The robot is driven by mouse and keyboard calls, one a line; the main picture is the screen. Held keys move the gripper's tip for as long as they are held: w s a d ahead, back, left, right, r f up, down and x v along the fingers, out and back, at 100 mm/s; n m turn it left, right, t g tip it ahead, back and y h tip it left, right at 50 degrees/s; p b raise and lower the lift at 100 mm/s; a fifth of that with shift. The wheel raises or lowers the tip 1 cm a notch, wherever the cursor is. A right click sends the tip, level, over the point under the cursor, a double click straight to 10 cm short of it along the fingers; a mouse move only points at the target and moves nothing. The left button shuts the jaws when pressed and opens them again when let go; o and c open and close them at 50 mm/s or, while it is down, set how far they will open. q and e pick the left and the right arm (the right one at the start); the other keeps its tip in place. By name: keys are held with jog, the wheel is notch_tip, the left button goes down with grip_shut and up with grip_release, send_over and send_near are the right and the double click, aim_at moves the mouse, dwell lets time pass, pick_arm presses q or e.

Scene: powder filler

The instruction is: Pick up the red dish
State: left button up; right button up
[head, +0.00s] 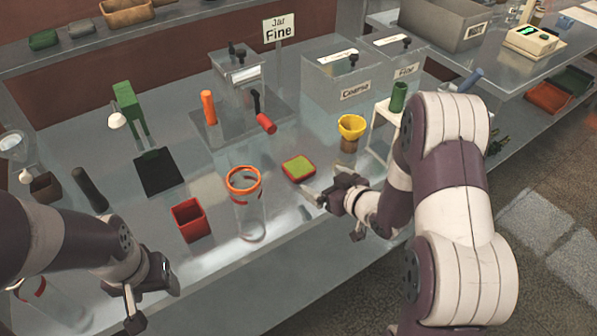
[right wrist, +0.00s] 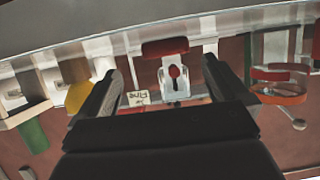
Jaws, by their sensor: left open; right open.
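In the right wrist view, which is upside down, a red edge (right wrist: 165,47) that looks like the dish shows between the fingers. My right gripper (head: 332,212) is open and empty, just to the right and in front of the dish, apart from it. It also frames the right wrist view (right wrist: 160,85). My left gripper (head: 150,302) is open at the lower left, well away from the dish.
A clear jar with an orange rim (head: 243,181) and a red square box (head: 190,220) stand left of the dish. A yellow funnel (head: 351,127) stands to its right. Behind it are a red-handled feeder (head: 266,124) and an orange cylinder (head: 208,108). The bench's front edge is close.

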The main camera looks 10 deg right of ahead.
aim_at(307, 175)
jog(key=x, duration=0.5)
jog(key=shift+w+a+p, duration=0.1)
jog(key=shift+a+p, duration=0.25)
jog(key=shift+a, duration=0.1)
jog(key=shift+c, duration=0.9)
jog(key=c, duration=0.9)
